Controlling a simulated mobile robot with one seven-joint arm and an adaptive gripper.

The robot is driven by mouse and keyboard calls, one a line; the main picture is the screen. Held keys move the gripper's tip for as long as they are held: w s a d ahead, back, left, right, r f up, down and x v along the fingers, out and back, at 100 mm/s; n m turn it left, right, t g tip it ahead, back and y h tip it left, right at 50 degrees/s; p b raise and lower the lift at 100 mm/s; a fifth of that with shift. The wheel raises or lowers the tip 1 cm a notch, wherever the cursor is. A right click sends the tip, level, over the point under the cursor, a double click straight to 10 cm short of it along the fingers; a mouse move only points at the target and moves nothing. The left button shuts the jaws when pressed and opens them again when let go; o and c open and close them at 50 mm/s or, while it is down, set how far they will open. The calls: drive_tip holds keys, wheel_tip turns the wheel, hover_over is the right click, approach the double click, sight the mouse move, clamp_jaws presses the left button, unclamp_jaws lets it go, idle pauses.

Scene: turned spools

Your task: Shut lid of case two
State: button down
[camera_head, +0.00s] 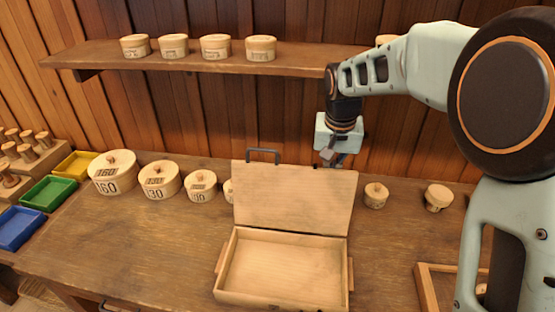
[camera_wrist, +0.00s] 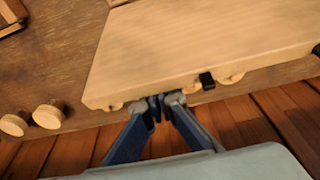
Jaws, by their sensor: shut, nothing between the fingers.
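A pale wooden case (camera_head: 283,268) stands open and empty on the bench. Its lid (camera_head: 295,200) is raised, tilted back from the rear edge, with a dark handle (camera_head: 263,152) on its top edge. No number shows on the case. My gripper (camera_head: 333,162) is shut and empty, behind the lid's top edge near its right corner. In the wrist view the closed fingertips (camera_wrist: 165,102) are close to the lid's edge (camera_wrist: 190,45), with the handle (camera_wrist: 207,80) to their right. I cannot tell whether they touch.
Numbered round boxes (camera_head: 160,180) line the bench's left side. Two small round pieces (camera_head: 375,195) (camera_head: 438,197) stand right of the lid. A wooden frame (camera_head: 425,287) lies front right. A shelf (camera_head: 200,62) with round boxes hangs above. Coloured trays (camera_head: 48,192) stand far left.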

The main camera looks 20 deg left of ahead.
sight(331, 195)
drive_tip(key=shift+s+d+b, duration=0.3)
drive_tip(key=shift+s+b, duration=0.15)
drive_tip(key=shift+s, duration=0.7)
drive_tip(key=shift+s+d+b, duration=0.35)
drive_tip(key=shift+s+b, duration=0.15)
drive_tip(key=shift+s, duration=0.6)
drive_tip(key=shift+s+d+b, duration=0.3)
drive_tip(key=shift+s+b, duration=0.15)
drive_tip(key=shift+s, duration=0.7)
wheel_tip(331, 195, up, 8)
drive_tip(key=p, duration=0.6)
